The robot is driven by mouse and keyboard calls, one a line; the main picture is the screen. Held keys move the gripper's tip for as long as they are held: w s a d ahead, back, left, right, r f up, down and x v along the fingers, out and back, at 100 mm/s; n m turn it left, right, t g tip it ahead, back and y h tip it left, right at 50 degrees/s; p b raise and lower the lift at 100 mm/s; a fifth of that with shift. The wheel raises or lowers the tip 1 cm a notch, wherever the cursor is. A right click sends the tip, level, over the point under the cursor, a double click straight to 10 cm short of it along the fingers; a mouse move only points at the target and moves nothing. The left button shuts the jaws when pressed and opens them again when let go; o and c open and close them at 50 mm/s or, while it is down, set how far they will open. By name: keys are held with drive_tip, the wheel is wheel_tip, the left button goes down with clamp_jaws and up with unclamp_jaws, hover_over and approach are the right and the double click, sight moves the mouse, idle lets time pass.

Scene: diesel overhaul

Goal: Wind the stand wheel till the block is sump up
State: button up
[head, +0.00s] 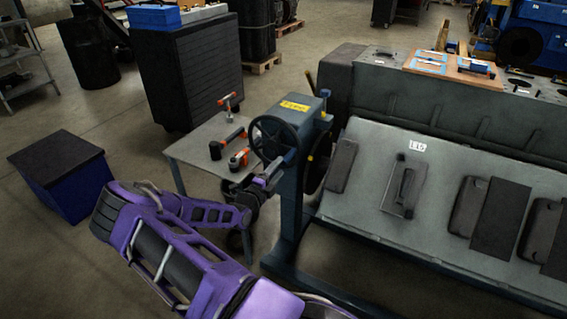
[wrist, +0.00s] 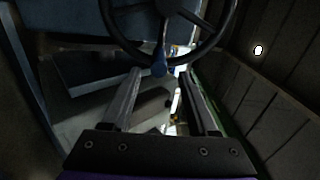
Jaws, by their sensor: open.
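The dark stand wheel (head: 276,137) is on the gearbox of the blue-grey engine stand (head: 291,205). In the wrist view the wheel (wrist: 166,8) fills the top, its lower rim crossing ahead of the fingers. A blue handle knob (wrist: 158,68) hangs at the rim, between and just beyond the open fingertips. My gripper (head: 276,170) is at the lower side of the wheel; it also shows in the wrist view (wrist: 159,75), open and empty. The long grey engine block (head: 440,115) is to the right, its side with several covers tilted towards me. Its sump cannot be made out.
A small grey table (head: 195,150) with several orange-and-black tools stands just left of the stand. A blue box with a black lid (head: 62,175) is on the floor at left. A dark cabinet (head: 190,75) stands behind. A wooden board (head: 452,68) lies on the block.

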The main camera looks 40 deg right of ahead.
drive_tip(key=v, duration=1.2)
drive_tip(key=shift+a, duration=0.2)
